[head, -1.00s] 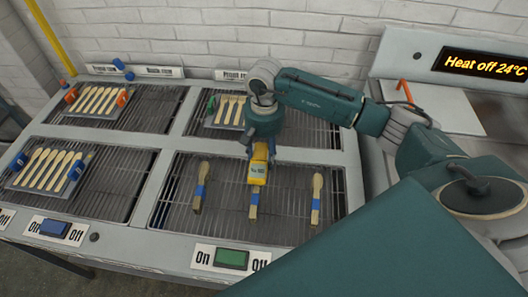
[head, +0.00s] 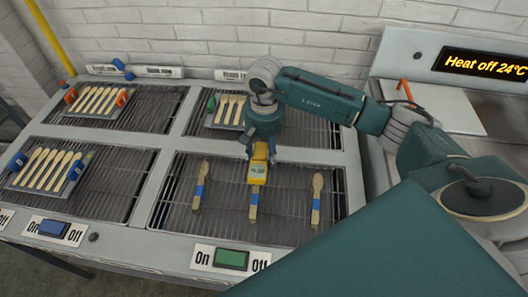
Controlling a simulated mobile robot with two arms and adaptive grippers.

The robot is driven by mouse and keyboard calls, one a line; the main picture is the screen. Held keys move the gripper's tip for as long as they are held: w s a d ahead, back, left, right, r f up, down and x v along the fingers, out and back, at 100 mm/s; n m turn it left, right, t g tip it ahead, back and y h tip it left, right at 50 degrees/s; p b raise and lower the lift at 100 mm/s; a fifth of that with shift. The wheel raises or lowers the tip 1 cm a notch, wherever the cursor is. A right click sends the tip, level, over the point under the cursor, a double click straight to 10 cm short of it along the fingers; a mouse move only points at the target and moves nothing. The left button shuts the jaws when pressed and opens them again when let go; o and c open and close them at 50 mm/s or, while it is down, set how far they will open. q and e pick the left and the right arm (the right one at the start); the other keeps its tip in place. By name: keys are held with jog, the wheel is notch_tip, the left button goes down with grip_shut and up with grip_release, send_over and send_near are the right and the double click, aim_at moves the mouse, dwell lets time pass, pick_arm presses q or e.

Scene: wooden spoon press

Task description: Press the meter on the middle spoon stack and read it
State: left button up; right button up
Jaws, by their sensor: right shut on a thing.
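Three banded spoon stacks lie apart on the front right rack: the left stack (head: 200,186), the middle stack (head: 254,208) and the right stack (head: 316,198), each with a blue band. My right gripper (head: 259,150) points down over the middle stack and is shut on the yellow meter (head: 257,174). The meter covers the upper part of the middle stack and appears to be on it; contact cannot be made out. Its small display is lit greenish, too small to read. My left gripper is not in view.
Trays of spoons stand on the front left rack (head: 110,195), back left rack (head: 150,105) and back right rack. A green switch (head: 231,259) and a blue switch (head: 54,228) sit on the front edge.

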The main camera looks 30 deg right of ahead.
dwell(0.5)
jog(key=shift+r+p, duration=1.5)
jog(key=shift+r, duration=2)
